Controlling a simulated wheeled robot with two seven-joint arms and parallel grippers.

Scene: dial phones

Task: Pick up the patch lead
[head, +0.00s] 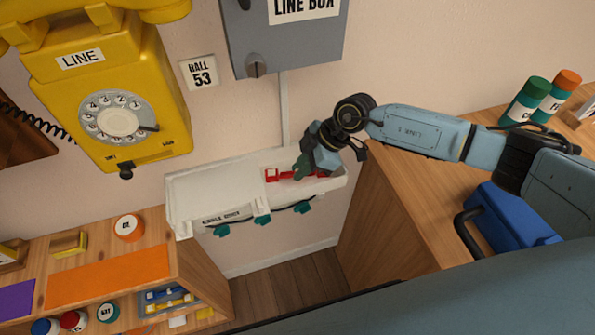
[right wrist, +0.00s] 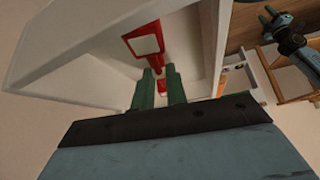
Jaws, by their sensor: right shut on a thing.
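The patch lead (head: 272,175), red with a white label, lies in the white wall tray (head: 215,185) near its right end. In the right wrist view the red lead (right wrist: 146,42) runs to my fingers. My right gripper (head: 303,167) reaches into the tray from the right, its green fingers (right wrist: 159,88) shut on the lead's near end. A red and white part shows between the fingertips. What looks like my left gripper (right wrist: 270,20) is small at the upper right of the right wrist view; its opening is unclear.
A yellow dial phone (head: 120,90) hangs at the left and a grey line box (head: 285,40) above the tray. Teal clips (head: 262,219) hang below the tray. A wooden bench (head: 400,200) with a blue toolbox (head: 505,222) stands right, a wooden shelf unit (head: 195,270) lower left.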

